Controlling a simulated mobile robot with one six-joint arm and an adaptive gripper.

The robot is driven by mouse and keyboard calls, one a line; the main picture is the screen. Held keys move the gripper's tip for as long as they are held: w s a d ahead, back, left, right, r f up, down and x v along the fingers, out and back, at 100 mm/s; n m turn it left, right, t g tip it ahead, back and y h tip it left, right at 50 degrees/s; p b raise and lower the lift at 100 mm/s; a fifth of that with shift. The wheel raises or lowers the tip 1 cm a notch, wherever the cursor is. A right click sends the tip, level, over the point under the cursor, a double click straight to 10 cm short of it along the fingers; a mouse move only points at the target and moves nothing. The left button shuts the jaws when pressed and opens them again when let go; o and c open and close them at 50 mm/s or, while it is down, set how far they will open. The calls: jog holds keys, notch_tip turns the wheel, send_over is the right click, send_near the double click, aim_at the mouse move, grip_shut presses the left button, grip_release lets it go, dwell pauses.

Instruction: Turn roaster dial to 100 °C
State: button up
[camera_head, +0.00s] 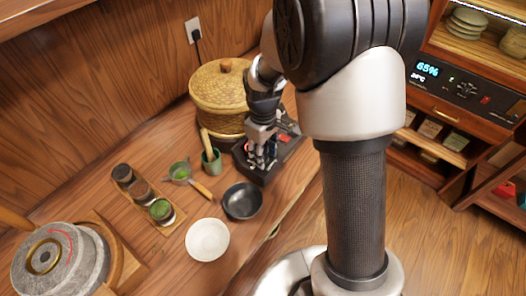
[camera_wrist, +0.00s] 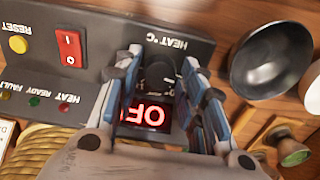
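The roaster's control panel (camera_wrist: 105,50) shows upside down in the wrist view. Its black dial (camera_wrist: 159,76) lies under the "HEAT °C" label, between my fingers. A red-lit display (camera_wrist: 145,114) beside the dial shows letters that look like "OF", the rest hidden by a finger. My gripper (camera_wrist: 163,62) is open, with one finger on each side of the dial and a small gap apparent; contact is hard to tell. In the head view my gripper (camera_head: 262,163) points down over the dark roaster unit (camera_head: 284,160), hiding the dial there.
The panel also carries a red rocker switch (camera_wrist: 69,48) and a yellow reset button (camera_wrist: 19,45). A woven lidded basket (camera_head: 218,100) stands behind. A green cup (camera_head: 211,162), a black bowl (camera_head: 242,200) and a white bowl (camera_head: 207,240) are nearby.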

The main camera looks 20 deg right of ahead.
jog(key=c, duration=0.7)
jog(key=shift+m, duration=0.4)
jog(key=m+p, duration=0.1)
jog(key=m, duration=0.2)
jog(key=shift+r+p, duration=0.1)
jog(key=shift+p, duration=0.3)
jog(key=m+p, duration=0.1)
jog(key=m, duration=0.3)
jog(key=shift+m, duration=0.3)
jog(key=m+p, duration=0.1)
jog(key=m, duration=0.2)
jog(key=shift+m+p, duration=0.65)
jog(key=shift+m, duration=1.45)
